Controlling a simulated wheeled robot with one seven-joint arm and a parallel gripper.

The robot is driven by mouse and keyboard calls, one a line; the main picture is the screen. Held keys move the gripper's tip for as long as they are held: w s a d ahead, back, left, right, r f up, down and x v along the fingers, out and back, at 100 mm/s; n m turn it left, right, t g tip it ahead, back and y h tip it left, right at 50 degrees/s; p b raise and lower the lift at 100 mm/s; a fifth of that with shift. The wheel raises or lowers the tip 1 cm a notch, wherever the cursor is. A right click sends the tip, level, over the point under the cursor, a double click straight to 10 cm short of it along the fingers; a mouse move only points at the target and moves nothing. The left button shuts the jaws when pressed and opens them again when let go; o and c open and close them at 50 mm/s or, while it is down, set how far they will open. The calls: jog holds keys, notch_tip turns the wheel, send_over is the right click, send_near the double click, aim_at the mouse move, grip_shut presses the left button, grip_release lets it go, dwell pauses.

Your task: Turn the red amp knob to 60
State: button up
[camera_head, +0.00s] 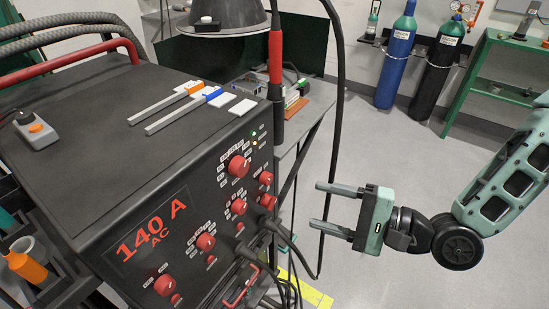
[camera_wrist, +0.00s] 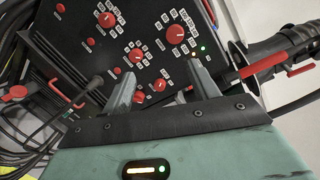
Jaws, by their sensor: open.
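The dark welding machine (camera_head: 90,130) stands at left, its front panel facing right and showing "140 A AC" in red. Several red knobs are on the panel. The largest red knob (camera_head: 238,166), at the upper right of the panel, has a ring of printed marks; it also shows in the wrist view (camera_wrist: 175,34). Its labels are too small to read, so I cannot tell for sure that it is the amp knob. My gripper (camera_head: 315,205) is open and empty, right of the panel and apart from it. In the wrist view its fingers (camera_wrist: 159,78) point toward the panel.
A red-and-black torch (camera_head: 275,70) stands upright by the machine's far corner, with a black cable hanging nearby. More cables (camera_head: 280,270) hang below the panel. Blue (camera_head: 396,55) and dark (camera_head: 438,65) gas cylinders stand at the back. The floor behind my gripper is clear.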

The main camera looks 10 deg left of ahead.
jog(key=r+m+y, duration=0.1)
jog(key=t+p, duration=0.1)
jog(key=p, duration=0.2)
send_near(244, 169)
jog(key=x, duration=0.8)
jog(key=shift+a, duration=0.25)
jog(key=c, duration=1)
